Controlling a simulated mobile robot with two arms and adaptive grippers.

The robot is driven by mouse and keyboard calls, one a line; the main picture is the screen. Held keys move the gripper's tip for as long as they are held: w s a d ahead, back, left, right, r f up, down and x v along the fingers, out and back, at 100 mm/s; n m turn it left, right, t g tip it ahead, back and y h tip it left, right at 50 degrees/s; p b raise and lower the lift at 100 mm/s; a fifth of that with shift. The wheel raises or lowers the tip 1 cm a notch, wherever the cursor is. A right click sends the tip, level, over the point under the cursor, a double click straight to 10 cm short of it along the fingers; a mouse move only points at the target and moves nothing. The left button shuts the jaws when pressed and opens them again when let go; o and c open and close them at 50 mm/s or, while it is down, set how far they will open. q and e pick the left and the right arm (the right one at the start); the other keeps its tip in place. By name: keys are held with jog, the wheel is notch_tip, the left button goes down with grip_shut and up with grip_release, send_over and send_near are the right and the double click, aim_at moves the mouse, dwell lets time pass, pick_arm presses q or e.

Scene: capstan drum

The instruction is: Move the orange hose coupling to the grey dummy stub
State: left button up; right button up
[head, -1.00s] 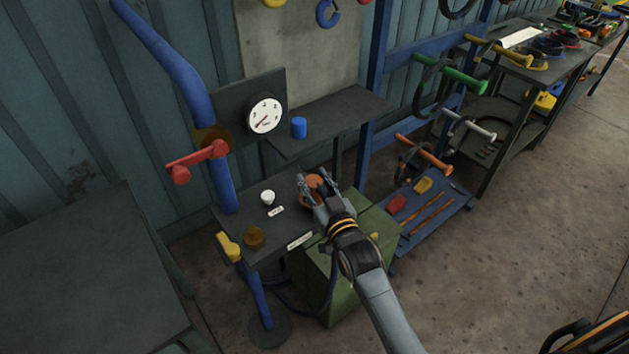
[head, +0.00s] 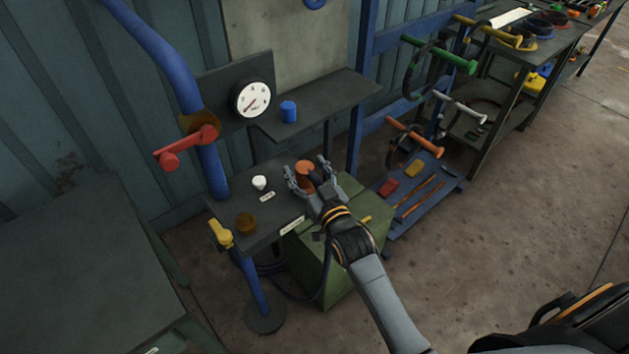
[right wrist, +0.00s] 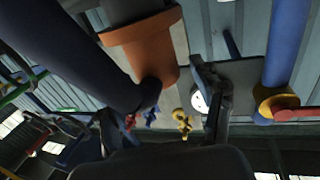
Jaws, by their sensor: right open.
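The orange hose coupling (head: 304,171) is at the right back of the dark bench (head: 262,232). It shows large in the right wrist view (right wrist: 142,50), where a grey cylinder (right wrist: 126,10) meets its flange and a dark hose passes close. My right gripper (head: 307,167) is open, with one finger on either side of the coupling in the head view. I cannot tell whether the fingers touch it. A pale, whitish stub (head: 259,183) stands left of the coupling, with a small label in front. I cannot tell which part is the grey dummy stub. My left gripper is not in view.
A blue pipe with a red lever (head: 187,149) rises at the bench's left. A shelf with a blue cylinder (head: 288,111) overhangs behind, beside a gauge (head: 251,99). A green box (head: 328,262) stands at right.

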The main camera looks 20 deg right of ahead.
jog(key=s+d, duration=0.1)
jog(key=s, duration=1)
jog(key=s+f+g, duration=0.3)
jog(key=f, duration=0.8)
jog(key=s+f+g, duration=0.3)
jog(key=s+f, duration=0.1)
jog(key=f, duration=0.7)
jog(key=s+f+g, duration=0.2)
jog(key=s+f, duration=0.1)
jog(key=f, duration=0.9)
jog(key=s+d+f+g, duration=0.1)
jog(key=s+f+g, duration=0.2)
jog(key=s+f, duration=0.3)
jog(key=s+d+f+n+g+h, duration=0.1)
jog(key=s+f, duration=0.5)
jog(key=s, duration=0.7)
jog(key=s+d+f+g, duration=0.3)
jog(key=s+f+g, duration=0.2)
jog(key=s, duration=0.5)
jog(key=shift+s+d+f+h, duration=0.2)
jog(key=shift+f+h, duration=0.1)
jog(key=shift+f, duration=0.65)
